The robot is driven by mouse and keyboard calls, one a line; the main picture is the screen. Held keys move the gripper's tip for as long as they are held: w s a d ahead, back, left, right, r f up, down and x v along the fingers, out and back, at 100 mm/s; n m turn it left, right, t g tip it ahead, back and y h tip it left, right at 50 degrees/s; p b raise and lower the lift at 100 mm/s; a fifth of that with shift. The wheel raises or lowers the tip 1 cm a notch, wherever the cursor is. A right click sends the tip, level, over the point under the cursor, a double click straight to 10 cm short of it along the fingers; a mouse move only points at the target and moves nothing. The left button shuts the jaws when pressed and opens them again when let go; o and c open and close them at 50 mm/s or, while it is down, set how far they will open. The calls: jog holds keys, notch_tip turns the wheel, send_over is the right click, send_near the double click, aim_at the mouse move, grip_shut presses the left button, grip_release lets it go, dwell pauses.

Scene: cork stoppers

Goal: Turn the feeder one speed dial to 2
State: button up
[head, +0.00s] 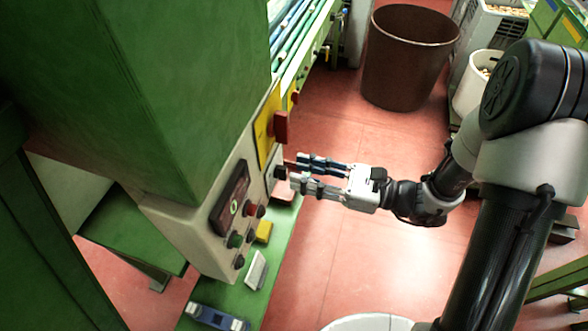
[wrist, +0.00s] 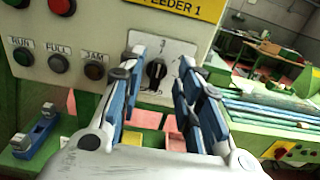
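The speed dial (wrist: 156,72) is a black knob on a pale plate under the yellow FEEDER 1 label (wrist: 180,6) in the wrist view. A 3 shows above the knob; I cannot surely read where its pointer stands. My gripper (wrist: 160,63) is open, with the dial showing between its two blue-and-grey fingers. In the head view my gripper (head: 298,174) reaches leftward to the panel, its fingertips close to the dial (head: 280,172). I cannot tell whether either finger touches the knob.
A red-handled yellow switch (head: 270,125) is nearby. A green ledge (head: 215,298) runs below the panel. A brown bin (head: 408,60) stands behind on open red floor.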

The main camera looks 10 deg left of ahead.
aim_at(281, 173)
jog(key=shift+a, duration=1.45)
jog(key=shift+c, duration=0.2)
grip_shut()
